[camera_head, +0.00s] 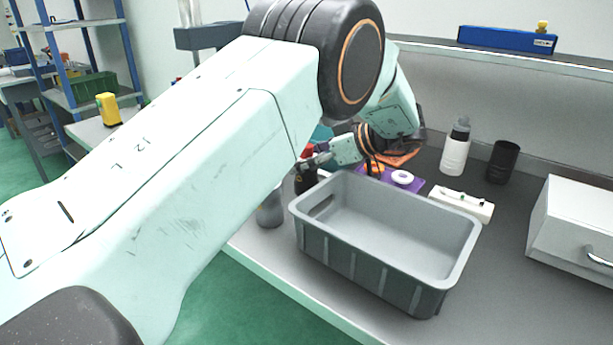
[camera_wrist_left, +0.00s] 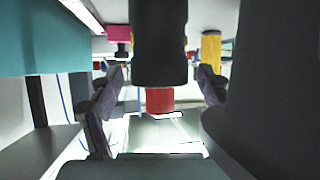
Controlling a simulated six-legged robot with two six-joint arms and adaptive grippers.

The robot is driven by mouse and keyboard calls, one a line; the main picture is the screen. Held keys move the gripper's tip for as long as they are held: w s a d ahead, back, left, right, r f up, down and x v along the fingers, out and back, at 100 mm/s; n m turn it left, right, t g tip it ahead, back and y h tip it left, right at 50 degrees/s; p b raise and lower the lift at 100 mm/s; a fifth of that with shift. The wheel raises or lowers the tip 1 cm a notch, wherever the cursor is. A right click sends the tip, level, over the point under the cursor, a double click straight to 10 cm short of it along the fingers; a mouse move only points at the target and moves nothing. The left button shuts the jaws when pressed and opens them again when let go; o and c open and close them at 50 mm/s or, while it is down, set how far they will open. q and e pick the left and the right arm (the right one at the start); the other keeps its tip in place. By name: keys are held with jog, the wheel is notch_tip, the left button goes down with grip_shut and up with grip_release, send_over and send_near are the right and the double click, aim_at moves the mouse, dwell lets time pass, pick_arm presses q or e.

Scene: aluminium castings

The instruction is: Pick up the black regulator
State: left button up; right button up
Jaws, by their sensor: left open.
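The black regulator (camera_head: 304,183), a dark upright body with a red top, stands on the bench behind the left end of the grey crate. My left gripper (camera_head: 318,163) reaches in from the right at the height of its upper part and partly covers it. In the left wrist view the regulator (camera_wrist_left: 160,48) shows upside down, its red end pointing down. There, the two fingers of my left gripper (camera_wrist_left: 158,86) stand apart on either side of it, with gaps visible. The gripper is open; contact is not visible. My right gripper is not in view.
The grey crate (camera_head: 340,268) stands empty close in front of the regulator. A grey bottle (camera_head: 270,209) stands left of it. A purple block (camera_head: 413,186) with a white ring (camera_head: 402,177), a white bottle (camera_head: 456,148) and a black cup (camera_head: 502,162) are further right.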

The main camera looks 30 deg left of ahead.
pick_arm(q)
jog(key=c, duration=1.5)
jog(key=shift+r, duration=0.1)
